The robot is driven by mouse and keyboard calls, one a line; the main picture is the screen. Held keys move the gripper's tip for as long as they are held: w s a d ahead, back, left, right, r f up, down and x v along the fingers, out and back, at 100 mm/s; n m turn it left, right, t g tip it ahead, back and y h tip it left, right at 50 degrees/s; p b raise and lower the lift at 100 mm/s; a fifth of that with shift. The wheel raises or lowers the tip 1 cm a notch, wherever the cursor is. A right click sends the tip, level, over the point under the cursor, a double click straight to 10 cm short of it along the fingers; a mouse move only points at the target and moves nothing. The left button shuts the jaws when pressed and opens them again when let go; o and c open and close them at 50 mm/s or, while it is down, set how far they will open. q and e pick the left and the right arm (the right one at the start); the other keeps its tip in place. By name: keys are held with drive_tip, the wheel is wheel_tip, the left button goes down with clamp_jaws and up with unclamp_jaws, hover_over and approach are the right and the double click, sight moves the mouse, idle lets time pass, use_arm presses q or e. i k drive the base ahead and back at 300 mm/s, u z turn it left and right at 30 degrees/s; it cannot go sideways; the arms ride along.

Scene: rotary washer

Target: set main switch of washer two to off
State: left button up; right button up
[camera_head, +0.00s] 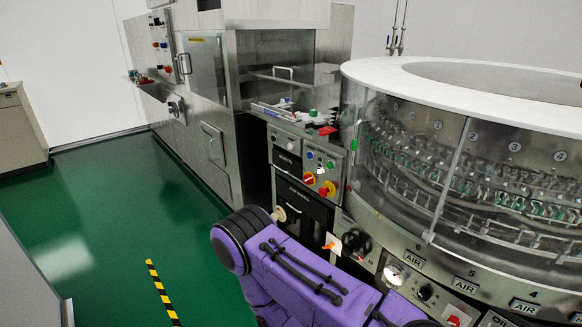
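The rotary washer (430,150) stands at the right, with a clear curved wall and numbered stations. A grey control panel (316,165) at its left side carries several coloured buttons and a red-and-yellow rotary switch (327,189). Lower down are a small orange lever on a white plate (331,244) and a black round knob (356,241). I cannot read which switch belongs to washer two, nor its setting. A purple arm of mine crosses the bottom middle in front of the lower panel and hides part of it. Neither gripper's fingers are visible.
A pressure gauge (394,273), another black knob (424,292) and a red button (453,320) sit along the washer's lower front. A steel machine (215,80) stands at the back left. The green floor (130,200) is clear at left.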

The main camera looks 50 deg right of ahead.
sight(308, 179)
drive_tip(key=z, duration=0.4)
drive_tip(key=i, duration=0.95)
drive_tip(key=z, duration=1.55)
drive_tip(key=i, duration=0.8)
drive_tip(key=z, duration=0.7)
